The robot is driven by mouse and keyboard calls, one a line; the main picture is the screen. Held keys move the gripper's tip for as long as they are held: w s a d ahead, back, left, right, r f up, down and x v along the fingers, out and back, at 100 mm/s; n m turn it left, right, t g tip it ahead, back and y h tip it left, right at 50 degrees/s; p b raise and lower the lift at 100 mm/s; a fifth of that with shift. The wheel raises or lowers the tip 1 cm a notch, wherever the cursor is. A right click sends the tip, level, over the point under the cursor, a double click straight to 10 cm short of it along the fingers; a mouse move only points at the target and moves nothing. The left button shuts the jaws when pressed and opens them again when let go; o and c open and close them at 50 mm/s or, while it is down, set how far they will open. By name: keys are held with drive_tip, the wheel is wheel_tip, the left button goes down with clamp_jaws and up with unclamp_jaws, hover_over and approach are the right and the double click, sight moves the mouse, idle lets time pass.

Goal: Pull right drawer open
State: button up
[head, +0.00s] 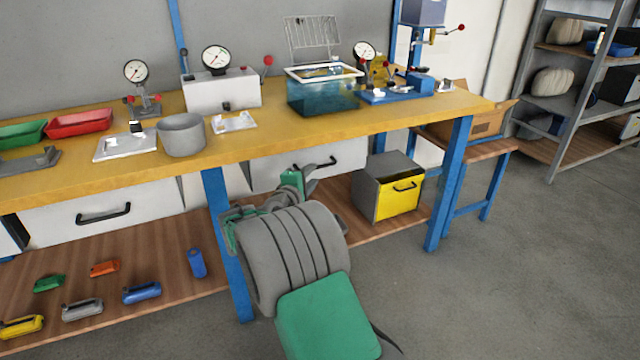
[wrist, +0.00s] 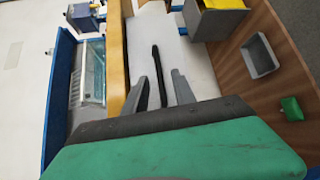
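The right drawer (head: 346,155) is a white front under the yellow workbench, partly hidden by my arm in the head view. It looks shut. Its black bar handle (head: 322,164) shows just beyond my gripper (head: 293,180). In the wrist view the drawer front (wrist: 199,68) is white, and the handle (wrist: 155,75) lies between the two grey fingers of my gripper (wrist: 159,68). The fingers are spread, with a gap on each side of the handle. I cannot tell how deep the handle sits between them.
The workbench (head: 235,148) carries gauges, a pot and a water tank. A left drawer (head: 60,224) has a similar handle. A grey box with a yellow front (head: 398,197) stands on the lower shelf to the right. A blue bench leg (head: 228,245) is left of my arm. Floor in front is clear.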

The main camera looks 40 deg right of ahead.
sight(320, 167)
drive_tip(key=b+x, duration=0.1)
drive_tip(key=x, duration=0.5)
drive_tip(key=shift+d+b, duration=0.15)
drive_tip(key=shift+b, duration=0.2)
drive_tip(key=shift+w+d, duration=0.2)
drive_tip(key=shift+d, duration=0.15)
drive_tip(key=shift+r, duration=0.1)
clamp_jaws()
idle(0.5)
